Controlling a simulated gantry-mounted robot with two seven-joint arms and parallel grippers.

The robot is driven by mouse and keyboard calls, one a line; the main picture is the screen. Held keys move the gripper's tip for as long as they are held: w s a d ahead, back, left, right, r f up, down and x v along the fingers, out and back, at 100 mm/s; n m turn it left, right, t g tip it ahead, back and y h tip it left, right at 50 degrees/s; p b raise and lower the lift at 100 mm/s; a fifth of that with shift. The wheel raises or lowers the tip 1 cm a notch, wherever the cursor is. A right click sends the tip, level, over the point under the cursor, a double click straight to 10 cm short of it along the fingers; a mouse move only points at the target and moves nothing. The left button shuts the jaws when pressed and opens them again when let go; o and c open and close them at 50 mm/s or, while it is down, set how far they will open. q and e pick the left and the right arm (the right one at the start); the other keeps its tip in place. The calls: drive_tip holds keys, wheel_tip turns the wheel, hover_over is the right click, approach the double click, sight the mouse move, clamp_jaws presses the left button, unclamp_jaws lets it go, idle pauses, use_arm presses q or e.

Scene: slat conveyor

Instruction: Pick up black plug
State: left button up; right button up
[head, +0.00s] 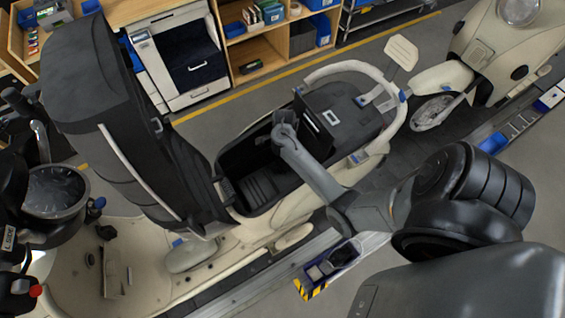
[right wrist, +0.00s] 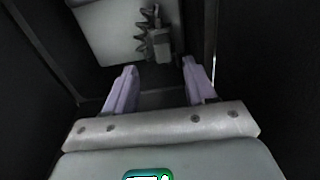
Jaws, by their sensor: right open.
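My right gripper (head: 284,130) reaches into the open under-seat compartment (head: 236,165) of a cream scooter. In the right wrist view its two fingers (right wrist: 161,82) stand apart with nothing between them. Just beyond the fingertips is a dark grey connector on a coiled cable (right wrist: 158,42), which looks like the black plug. It lies against a light grey panel (right wrist: 103,33), apart from the fingers. In the head view I cannot make out the plug inside the dark compartment. My left gripper is not in view.
Dark compartment walls (right wrist: 35,100) stand close on both sides of the right gripper. The raised seat (head: 105,100) stands left of the compartment. A blue bin (head: 345,254) with parts sits below, and another scooter (head: 490,45) stands at upper right.

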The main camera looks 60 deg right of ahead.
sight(281, 162)
wheel_tip(281, 162, down, 2)
drive_tip(key=shift+f, duration=0.2)
drive_tip(key=shift+w+f, duration=0.15)
drive_tip(key=shift+f, duration=1.2)
drive_tip(key=shift+w+f, duration=0.1)
drive_tip(key=shift+f, duration=1.25)
clamp_jaws()
drive_tip(key=shift+r, duration=0.1)
